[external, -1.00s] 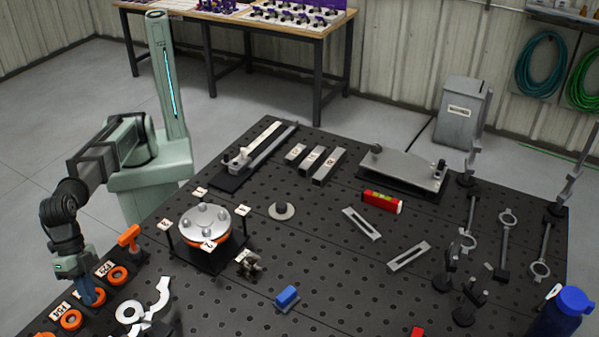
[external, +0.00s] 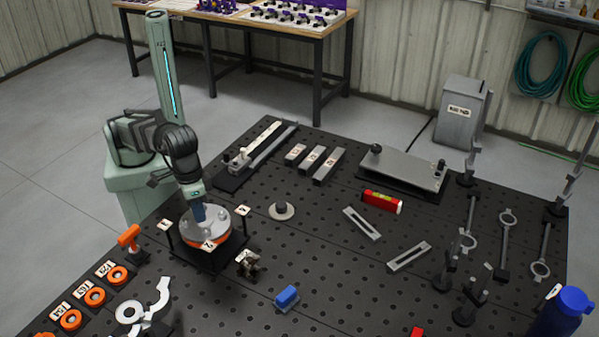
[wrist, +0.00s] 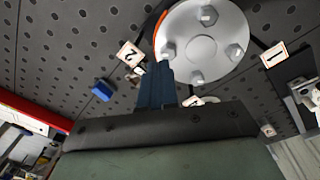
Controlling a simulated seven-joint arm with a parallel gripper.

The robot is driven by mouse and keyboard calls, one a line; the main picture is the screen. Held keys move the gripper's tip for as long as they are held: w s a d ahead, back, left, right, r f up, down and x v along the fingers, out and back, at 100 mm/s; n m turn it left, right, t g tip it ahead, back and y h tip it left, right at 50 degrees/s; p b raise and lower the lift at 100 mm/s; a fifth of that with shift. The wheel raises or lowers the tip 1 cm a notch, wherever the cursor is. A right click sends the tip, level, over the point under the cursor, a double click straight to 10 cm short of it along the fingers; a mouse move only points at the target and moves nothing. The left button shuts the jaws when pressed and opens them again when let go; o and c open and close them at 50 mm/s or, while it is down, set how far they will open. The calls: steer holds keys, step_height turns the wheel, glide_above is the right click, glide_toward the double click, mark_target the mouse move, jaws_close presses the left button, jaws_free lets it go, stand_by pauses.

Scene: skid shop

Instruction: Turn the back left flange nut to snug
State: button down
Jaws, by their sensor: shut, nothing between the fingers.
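A round silver flange (external: 207,226) with an orange rim sits on a dark base on the bench. The wrist view shows its top (wrist: 201,42) with several bright nuts, one at the lower edge (wrist: 197,78) and one at the left (wrist: 168,49). My gripper (external: 199,219) is shut and empty, pointing down at the flange's back left part in the external view. Its blue fingers (wrist: 156,80) show beside the flange's lower left edge in the wrist view. They hide part of the flange in the external view. Contact with a nut cannot be told.
Number cards surround the flange, including card 2 (external: 208,245) and card 1 (wrist: 275,55). A small clamp (external: 247,262) stands close at front right. A blue block (external: 287,296) is farther right.

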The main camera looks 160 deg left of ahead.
mark_target(211, 217)
steer(key=s+a+r+n, duration=0.1)
steer(key=s+a, duration=0.3)
steer(key=shift+g+h, duration=0.3)
steer(key=shift+g, duration=0.1)
steer(key=shift+d+f, duration=0.1)
steer(key=shift+f, duration=3.2)
steer(key=shift+s+d, duration=0.2)
steer(key=shift+s, duration=0.9)
steer(key=shift+d, duration=0.1)
steer(key=shift+s+d, duration=0.1)
steer(key=shift+d, duration=0.15)
steer(key=shift+r, duration=2.95)
